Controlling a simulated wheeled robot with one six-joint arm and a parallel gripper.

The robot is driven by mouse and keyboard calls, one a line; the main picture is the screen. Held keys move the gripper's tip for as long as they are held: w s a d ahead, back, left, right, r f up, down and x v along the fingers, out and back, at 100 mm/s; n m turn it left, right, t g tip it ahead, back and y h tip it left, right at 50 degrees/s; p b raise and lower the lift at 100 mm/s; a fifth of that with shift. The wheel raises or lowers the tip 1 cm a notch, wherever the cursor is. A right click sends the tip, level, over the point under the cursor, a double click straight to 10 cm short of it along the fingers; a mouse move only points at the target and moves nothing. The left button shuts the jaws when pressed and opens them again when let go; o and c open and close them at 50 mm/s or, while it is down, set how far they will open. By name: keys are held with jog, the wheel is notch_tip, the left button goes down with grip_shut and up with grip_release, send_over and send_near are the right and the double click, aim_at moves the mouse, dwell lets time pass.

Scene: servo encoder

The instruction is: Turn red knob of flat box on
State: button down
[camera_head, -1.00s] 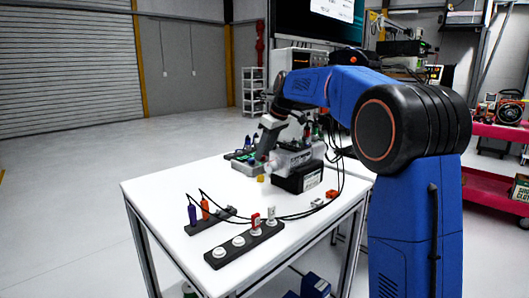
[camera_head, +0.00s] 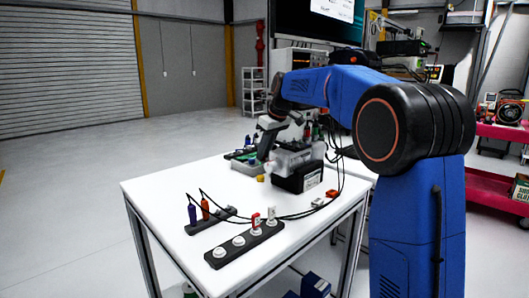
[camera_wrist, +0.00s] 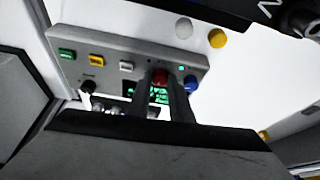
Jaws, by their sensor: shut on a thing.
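The flat box (camera_wrist: 120,57) is grey and tilted in the wrist view, with a green display (camera_wrist: 158,95) and several coloured controls on its panel. The red knob (camera_wrist: 161,77) sits between my two dark fingers, and my gripper (camera_wrist: 160,85) is shut on it. The fingers partly cover the knob and the display. A small green light (camera_wrist: 181,68) glows right of the knob. In the head view the flat box (camera_head: 246,168) lies at the far side of the white table, mostly behind my gripper (camera_head: 263,160), and the red knob is hidden there.
A blue knob (camera_wrist: 191,83) stands close right of my fingers. Green (camera_wrist: 67,54), yellow (camera_wrist: 97,61) and white (camera_wrist: 127,66) buttons line the panel's left. A black-based device (camera_head: 298,181) stands beside my wrist. A power strip (camera_head: 245,245) and cables lie nearer on the table.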

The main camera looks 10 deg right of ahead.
jog(key=m, duration=0.1)
jog(key=m+h, duration=0.1)
jog(key=m, duration=0.1)
jog(key=m+h, duration=0.1)
jog(key=m, duration=0.1)
jog(key=shift+s+a+t, duration=0.1)
jog(key=shift+a+t, duration=0.2)
jog(key=shift+t, duration=0.1)
jog(key=m+h, duration=0.1)
jog(key=m, duration=0.1)
jog(key=m+h, duration=0.1)
jog(key=m, duration=0.2)
jog(key=shift+a, duration=0.15)
jog(key=shift+m, duration=0.4)
jog(key=c, duration=1.6)
grip_release()
jog(key=v, duration=1.7)
jog(key=shift+r, duration=0.25)
